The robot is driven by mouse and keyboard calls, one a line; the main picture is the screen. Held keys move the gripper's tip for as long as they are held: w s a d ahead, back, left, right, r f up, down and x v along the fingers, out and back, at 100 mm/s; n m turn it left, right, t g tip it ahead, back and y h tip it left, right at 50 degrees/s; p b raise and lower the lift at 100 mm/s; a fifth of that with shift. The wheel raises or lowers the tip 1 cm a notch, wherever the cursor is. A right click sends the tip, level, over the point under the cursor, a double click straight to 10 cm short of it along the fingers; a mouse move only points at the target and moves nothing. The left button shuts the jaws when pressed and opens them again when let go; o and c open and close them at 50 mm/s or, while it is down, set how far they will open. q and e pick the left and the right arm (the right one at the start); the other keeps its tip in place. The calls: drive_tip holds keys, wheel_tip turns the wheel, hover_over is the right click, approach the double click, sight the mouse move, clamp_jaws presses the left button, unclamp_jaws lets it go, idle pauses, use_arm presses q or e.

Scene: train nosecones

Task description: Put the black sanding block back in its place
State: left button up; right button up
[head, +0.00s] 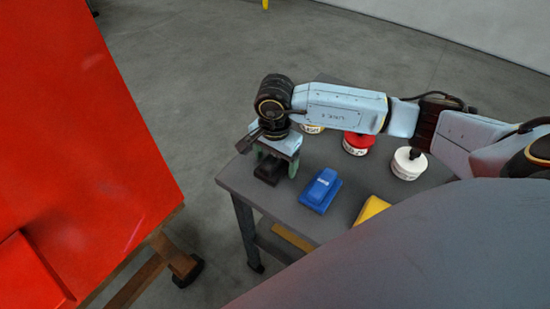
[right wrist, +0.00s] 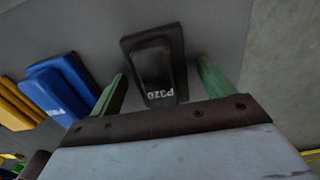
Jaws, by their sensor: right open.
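The black sanding block (head: 268,170) rests on the grey table near its left corner. In the right wrist view the black block (right wrist: 155,62) shows the marking P320 and lies between the two green fingers. My right gripper (head: 276,166) is open, directly over the block, with a finger on either side. In the right wrist view there are gaps between the gripper's fingers (right wrist: 162,88) and the block. My left gripper is not in view.
A blue block (head: 320,190) and a yellow block (head: 371,209) lie to the right on the table (head: 330,230). Red (head: 357,143) and white (head: 408,162) round containers stand behind, and another is partly hidden by my arm. A large red panel (head: 70,120) stands at the left.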

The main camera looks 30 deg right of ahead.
wheel_tip(320, 180, up, 12)
idle(0.6)
idle(0.4)
